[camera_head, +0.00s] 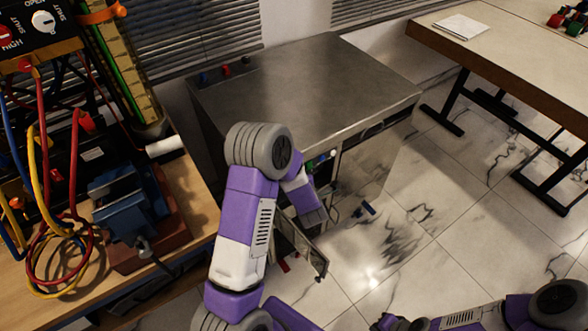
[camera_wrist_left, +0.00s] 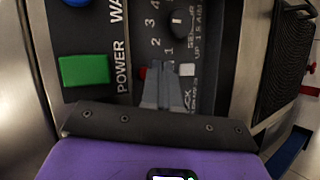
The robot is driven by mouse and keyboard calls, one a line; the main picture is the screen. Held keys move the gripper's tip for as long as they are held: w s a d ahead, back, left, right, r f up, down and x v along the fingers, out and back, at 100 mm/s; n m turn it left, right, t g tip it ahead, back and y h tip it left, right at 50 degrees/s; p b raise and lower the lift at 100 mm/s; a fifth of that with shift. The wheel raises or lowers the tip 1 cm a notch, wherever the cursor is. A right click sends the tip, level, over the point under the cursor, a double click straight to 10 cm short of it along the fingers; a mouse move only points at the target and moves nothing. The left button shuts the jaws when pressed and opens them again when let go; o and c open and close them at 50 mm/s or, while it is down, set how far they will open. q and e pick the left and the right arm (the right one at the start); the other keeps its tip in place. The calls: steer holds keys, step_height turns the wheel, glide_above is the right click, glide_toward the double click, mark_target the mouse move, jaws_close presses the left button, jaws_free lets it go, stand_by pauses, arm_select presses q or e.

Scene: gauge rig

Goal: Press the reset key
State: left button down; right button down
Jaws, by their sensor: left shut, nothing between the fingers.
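In the left wrist view my left gripper (camera_wrist_left: 163,88) is shut and empty, its grey fingertips in front of a dark control panel (camera_wrist_left: 213,65). A small pale key (camera_wrist_left: 187,69) shows just right of the fingertips. A red part (camera_wrist_left: 143,72) shows at their left, partly hidden. I cannot read a reset label, and I cannot tell whether the fingertips touch anything. In the head view my left arm (camera_head: 240,225) reaches to the front of the metal cabinet (camera_head: 300,90), and its gripper cannot be made out. My right arm (camera_head: 465,320) is at the bottom right; its gripper's state is unclear.
Near the fingers are a green POWER button (camera_wrist_left: 84,69), a blue button (camera_wrist_left: 77,2) and a black numbered dial (camera_wrist_left: 180,22). A bench with cables and a blue vise (camera_head: 125,203) stands left. A table (camera_head: 510,50) stands right. Marble floor (camera_head: 440,225) is open between.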

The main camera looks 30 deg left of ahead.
arm_select(q)
steer(key=shift+a, duration=0.1)
stand_by(0.4)
steer(key=shift+w+a+r, duration=0.1)
steer(key=shift+a+r, duration=0.05)
steer(key=shift+a, duration=0.2)
steer(key=shift+w+a+r, duration=0.15)
steer(key=shift+a+r, duration=0.2)
steer(key=shift+a, duration=0.35)
stand_by(1.1)
stand_by(0.4)
steer(key=shift+s+d+f, duration=0.15)
steer(key=shift+s+d, duration=0.15)
steer(key=shift+d, duration=0.5)
steer(key=shift+s+d+f, duration=0.1)
steer(key=shift+s+d, duration=0.15)
steer(key=shift+d, duration=0.6)
steer(key=shift+s+d+f, duration=0.15)
steer(key=shift+s+d, duration=0.15)
steer(key=shift+d, duration=0.5)
